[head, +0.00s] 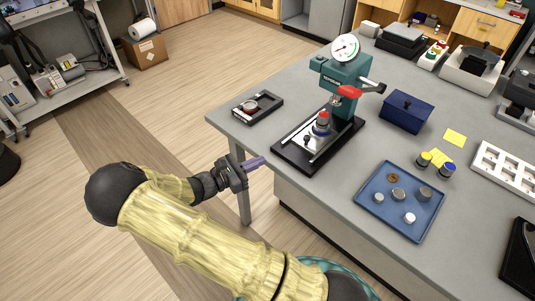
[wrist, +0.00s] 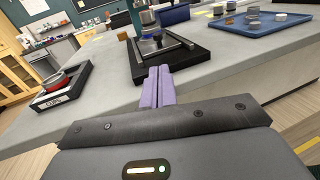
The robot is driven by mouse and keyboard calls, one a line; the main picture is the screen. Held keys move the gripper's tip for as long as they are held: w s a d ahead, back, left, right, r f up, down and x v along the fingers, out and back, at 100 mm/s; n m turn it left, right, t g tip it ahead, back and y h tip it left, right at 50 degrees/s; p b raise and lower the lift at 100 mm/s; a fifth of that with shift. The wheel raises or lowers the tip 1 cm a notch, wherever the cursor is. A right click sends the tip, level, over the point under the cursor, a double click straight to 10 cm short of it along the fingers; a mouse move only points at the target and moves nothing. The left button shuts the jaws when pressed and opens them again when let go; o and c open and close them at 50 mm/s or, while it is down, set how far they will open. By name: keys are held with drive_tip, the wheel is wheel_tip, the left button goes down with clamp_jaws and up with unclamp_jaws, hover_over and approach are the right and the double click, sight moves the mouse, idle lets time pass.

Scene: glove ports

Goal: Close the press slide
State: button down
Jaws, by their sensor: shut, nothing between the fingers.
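The green press (head: 340,72) with a round white dial and a red-tipped lever stands near the table's left edge. Its black base (head: 292,155) reaches forward and also shows in the wrist view (wrist: 197,56). My gripper (head: 258,162) has purple fingers that are shut and empty. It hangs off the table's front-left edge, apart from the press. In the wrist view the fingertips (wrist: 158,70) point toward the base's near edge.
A black tray with a red-rimmed dish (head: 258,107) lies left of the press. A blue box (head: 407,111) is right of it. A blue tray with several small pieces (head: 375,221) lies nearer.

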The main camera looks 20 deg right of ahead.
drive_tip(key=s+d+f+m+g+y, duration=0.1)
drive_tip(key=s+d+m+g+y, duration=0.4)
drive_tip(key=s+m+y, duration=0.4)
drive_tip(key=s+a+r+m+t+y, duration=0.3)
drive_tip(key=s+r+m+y, duration=0.3)
drive_tip(key=m, duration=0.5)
wheel_tip(320, 180, up, 3)
drive_tip(key=shift+s+a+r+t+y, duration=0.2)
drive_tip(key=shift+a+t+y, duration=0.1)
drive_tip(key=shift+a+y, duration=0.75)
drive_tip(key=c, duration=2.1)
unclamp_jaws()
drive_tip(key=shift+d, duration=0.2)
